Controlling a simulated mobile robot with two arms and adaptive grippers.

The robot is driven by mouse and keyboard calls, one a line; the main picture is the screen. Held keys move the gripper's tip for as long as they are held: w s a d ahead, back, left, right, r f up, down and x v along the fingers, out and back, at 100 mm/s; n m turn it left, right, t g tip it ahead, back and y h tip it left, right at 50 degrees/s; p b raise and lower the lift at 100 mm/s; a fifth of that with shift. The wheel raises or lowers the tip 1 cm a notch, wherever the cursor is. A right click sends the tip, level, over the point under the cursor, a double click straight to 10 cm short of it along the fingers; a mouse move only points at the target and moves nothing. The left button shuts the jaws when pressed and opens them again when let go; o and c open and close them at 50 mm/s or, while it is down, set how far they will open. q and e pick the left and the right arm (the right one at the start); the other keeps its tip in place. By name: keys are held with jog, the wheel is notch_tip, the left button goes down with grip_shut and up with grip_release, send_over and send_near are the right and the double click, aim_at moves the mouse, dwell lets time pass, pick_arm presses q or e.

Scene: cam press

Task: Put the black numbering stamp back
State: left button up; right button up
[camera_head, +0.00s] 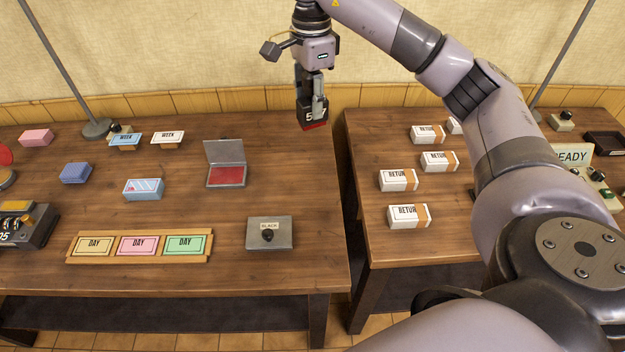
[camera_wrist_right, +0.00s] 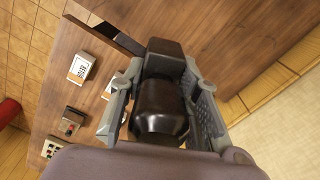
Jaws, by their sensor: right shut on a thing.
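The black numbering stamp (camera_head: 316,116) is in my right gripper (camera_head: 312,98). It is a dark block with white characters on its face and a red strip along its lower edge. The gripper is shut on it and holds it near the back right corner of the left table. In the right wrist view the stamp's dark rounded body (camera_wrist_right: 160,110) sits between the two fingers (camera_wrist_right: 163,100). How high it is above the table is hard to tell. My left gripper is not in view.
The left table (camera_head: 170,268) holds an open red ink pad (camera_head: 227,176), a closed tin marked BLACK (camera_head: 282,240), a tray of DAY cards (camera_head: 75,258) and several blocks. Across a narrow gap, the right table (camera_head: 365,230) holds several RETUR boxes (camera_head: 398,181). Metal posts stand behind.

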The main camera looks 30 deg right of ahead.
aim_at(311, 125)
notch_tip(311, 125, down, 4)
jog(key=shift+w+a+f, duration=0.1)
notch_tip(311, 125, down, 2)
jog(key=shift+f, duration=0.1)
notch_tip(311, 125, down, 13)
jog(key=p, duration=0.3)
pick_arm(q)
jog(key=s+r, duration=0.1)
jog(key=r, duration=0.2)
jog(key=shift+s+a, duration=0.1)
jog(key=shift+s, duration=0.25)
pick_arm(e)
jog(key=shift+w+f, duration=0.1)
jog(key=shift+f, duration=0.05)
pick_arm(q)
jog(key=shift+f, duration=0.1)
pick_arm(e)
jog(key=shift+f, duration=0.2)
jog(key=o, duration=1.2)
jog(key=shift+c, duration=0.2)
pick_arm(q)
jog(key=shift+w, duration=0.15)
